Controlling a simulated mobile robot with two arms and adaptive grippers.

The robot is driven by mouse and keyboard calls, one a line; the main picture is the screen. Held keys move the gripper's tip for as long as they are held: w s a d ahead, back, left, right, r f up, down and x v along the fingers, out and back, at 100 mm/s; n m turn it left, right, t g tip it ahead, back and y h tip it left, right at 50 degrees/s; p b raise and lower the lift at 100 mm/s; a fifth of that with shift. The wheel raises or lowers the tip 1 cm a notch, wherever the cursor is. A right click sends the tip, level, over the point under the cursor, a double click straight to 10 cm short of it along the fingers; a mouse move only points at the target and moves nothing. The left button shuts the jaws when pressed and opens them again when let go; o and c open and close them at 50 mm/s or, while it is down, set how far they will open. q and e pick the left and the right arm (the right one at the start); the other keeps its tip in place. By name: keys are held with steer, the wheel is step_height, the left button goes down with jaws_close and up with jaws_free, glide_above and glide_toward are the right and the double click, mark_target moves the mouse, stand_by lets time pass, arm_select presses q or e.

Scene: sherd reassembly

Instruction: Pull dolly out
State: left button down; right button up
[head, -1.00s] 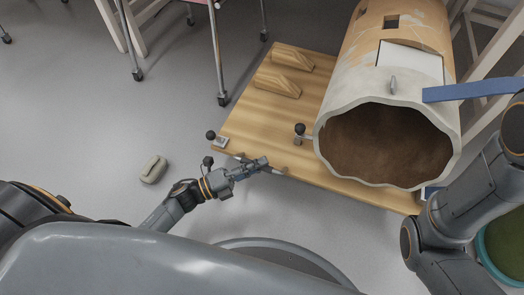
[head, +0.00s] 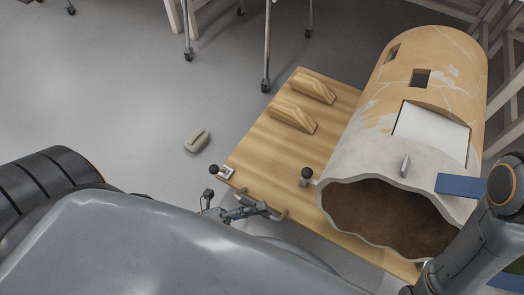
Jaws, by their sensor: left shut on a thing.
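The dolly (head: 262,150) is a low wooden board in the middle right of the head view. A large cracked cylinder (head: 425,95), tan and grey with a jagged open end facing me, lies on its right side. A bar handle (head: 272,210) shows at the near left edge of the board. My left gripper (head: 256,207) is shut on this handle; the exact finger contact is small in the picture. My right arm shows at the lower right, and its gripper is out of the picture.
Two wooden wedge blocks (head: 293,113) and black-knobbed clamps (head: 306,174) sit on the board. A small grey-beige object (head: 197,140) lies on the floor left of it. Metal legs on casters (head: 266,84) stand close beyond. White frames are behind at right.

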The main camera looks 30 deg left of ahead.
arm_select(q)
steer(key=shift+s+a, duration=0.1)
steer(key=shift+s, duration=0.35)
steer(key=c, duration=1.3)
jaws_free()
steer(key=shift+s, duration=0.1)
steer(key=v, duration=1.2)
